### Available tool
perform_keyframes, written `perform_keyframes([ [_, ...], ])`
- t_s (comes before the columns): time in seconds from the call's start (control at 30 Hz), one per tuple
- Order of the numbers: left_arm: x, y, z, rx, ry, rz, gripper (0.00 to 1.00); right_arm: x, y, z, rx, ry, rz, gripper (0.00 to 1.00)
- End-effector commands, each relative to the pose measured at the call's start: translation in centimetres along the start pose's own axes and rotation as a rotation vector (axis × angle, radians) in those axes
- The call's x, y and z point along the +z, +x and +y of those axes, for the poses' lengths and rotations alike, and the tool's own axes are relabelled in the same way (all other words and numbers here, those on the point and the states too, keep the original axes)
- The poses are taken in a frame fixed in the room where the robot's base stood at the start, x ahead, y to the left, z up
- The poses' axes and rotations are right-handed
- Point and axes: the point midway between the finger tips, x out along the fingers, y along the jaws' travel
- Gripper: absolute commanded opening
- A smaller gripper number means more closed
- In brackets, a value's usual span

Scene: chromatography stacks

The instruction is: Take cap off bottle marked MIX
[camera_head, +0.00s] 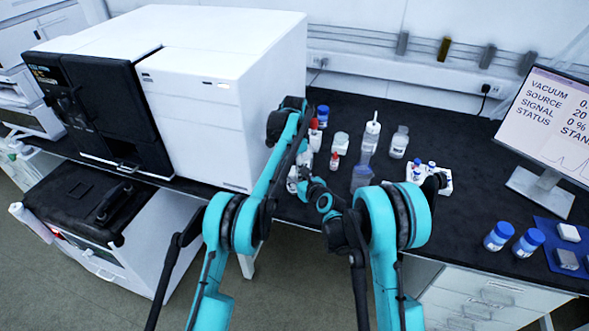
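Several small bottles stand on the black bench in the middle of the head view. They include a blue-capped bottle (323,115), a small red-capped bottle (335,160), a clear bottle with a pale cap (399,142), a white-topped bottle (371,132) and a greyish bottle (361,178). I cannot read MIX on any of them. My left gripper (300,152) is among my dark arm parts, left of the bottles and close to the white instrument. Its fingers are too small to judge. My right arm folds in over the bench front, and its fingertips cannot be made out.
A large white instrument (225,75) fills the left. A white vial rack (428,177) stands right of the bottles. Two blue-capped jars (498,236) (528,242) stand beside a blue mat (562,240). A monitor (550,125) is at the right. Bench between rack and monitor is clear.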

Motion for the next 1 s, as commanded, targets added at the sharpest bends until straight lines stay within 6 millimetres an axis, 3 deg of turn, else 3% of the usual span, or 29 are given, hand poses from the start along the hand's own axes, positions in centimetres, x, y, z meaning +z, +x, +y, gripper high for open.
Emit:
perform_keyframes([
  [0.23, 0.0, 0.08, 0.03, 0.001, -0.024, 0.0, 0.09, -0.28, 0.01, 0.11, 0.004, -0.002, 0.006, 0.0],
  [0.5, 0.02, 0.06, 0.02, 0.001, -0.29, 0.0, 0.09, -0.29, 0.01, 0.12, 0.004, -0.002, 0.006, 0.0],
  [0.77, 0.04, 0.05, 0.01, 0.001, -0.299, 0.0, 0.08, -0.3, 0.01, 0.11, 0.004, -0.002, 0.006, 0.0],
  [0.8, 0.04, 0.05, 0.01, 0.001, -0.299, 0.0, 0.53, -0.3, 0.01, 0.11, 0.004, -0.002, 0.006, 0.0],
  [0.83, 0.04, 0.05, 0.01, 0.001, -0.299, 0.0, 0.61, -0.3, 0.01, 0.11, 0.004, -0.002, 0.006, 0.0],
  [1.0, 0.03, 0.04, 0.01, 0.001, -0.297, 0.0, 0.64, -0.3, 0.01, 0.11, 0.004, -0.003, 0.006, 0.0],
])
